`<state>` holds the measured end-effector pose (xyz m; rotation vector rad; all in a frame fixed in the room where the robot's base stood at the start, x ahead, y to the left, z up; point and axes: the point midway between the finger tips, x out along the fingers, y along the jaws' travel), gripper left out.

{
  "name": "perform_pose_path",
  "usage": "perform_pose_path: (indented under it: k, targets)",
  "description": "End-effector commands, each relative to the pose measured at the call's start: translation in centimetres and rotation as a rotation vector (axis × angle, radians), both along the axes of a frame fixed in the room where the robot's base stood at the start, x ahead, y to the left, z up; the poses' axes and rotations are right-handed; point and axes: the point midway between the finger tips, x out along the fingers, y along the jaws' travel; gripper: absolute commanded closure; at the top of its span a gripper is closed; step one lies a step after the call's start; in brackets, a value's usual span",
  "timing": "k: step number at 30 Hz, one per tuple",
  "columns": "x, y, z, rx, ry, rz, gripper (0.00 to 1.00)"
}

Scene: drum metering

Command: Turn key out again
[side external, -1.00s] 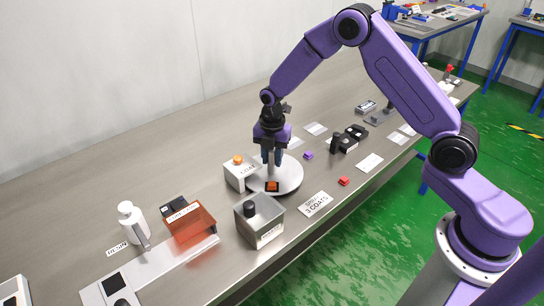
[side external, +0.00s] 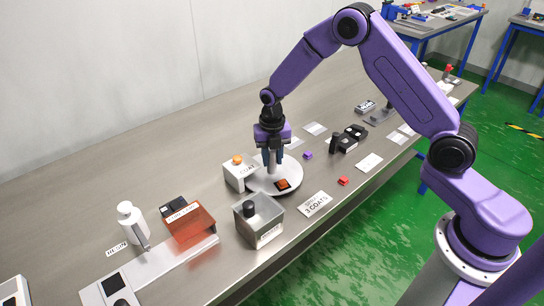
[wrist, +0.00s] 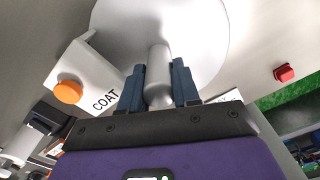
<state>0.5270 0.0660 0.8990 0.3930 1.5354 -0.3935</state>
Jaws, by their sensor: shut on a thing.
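A round light-grey turntable (side external: 291,181) lies on the bench with an upright grey post (wrist: 158,72) at its middle. My gripper (side external: 273,156) points straight down, and its blue fingers (wrist: 159,88) are shut on that post, one on each side. An orange key (side external: 282,184) on a dark square base sits near the front edge of the turntable. The key does not show in the wrist view. A white box marked COAT (side external: 238,174), with an orange knob (wrist: 68,91) on top, stands at the left edge of the turntable.
A card reading 3 COATS (side external: 315,204) and a red key (side external: 343,181) lie to the right. A purple key (side external: 308,155) lies behind. An orange cover (side external: 190,223) and white bottle (side external: 132,222) stand left.

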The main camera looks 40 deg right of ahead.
Motion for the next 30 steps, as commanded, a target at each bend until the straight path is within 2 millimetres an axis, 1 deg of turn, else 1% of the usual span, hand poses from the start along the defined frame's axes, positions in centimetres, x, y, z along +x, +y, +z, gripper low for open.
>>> perform_pose_path:
  k: [6,15,30]
  targets:
    - [0.06,0.01,0.12,0.001,-0.003,0.100,1.00]
    - [0.05,-0.02,0.12,0.001,-0.003,0.202,1.00]
    - [0.04,-0.02,0.12,0.001,-0.003,0.257,1.00]
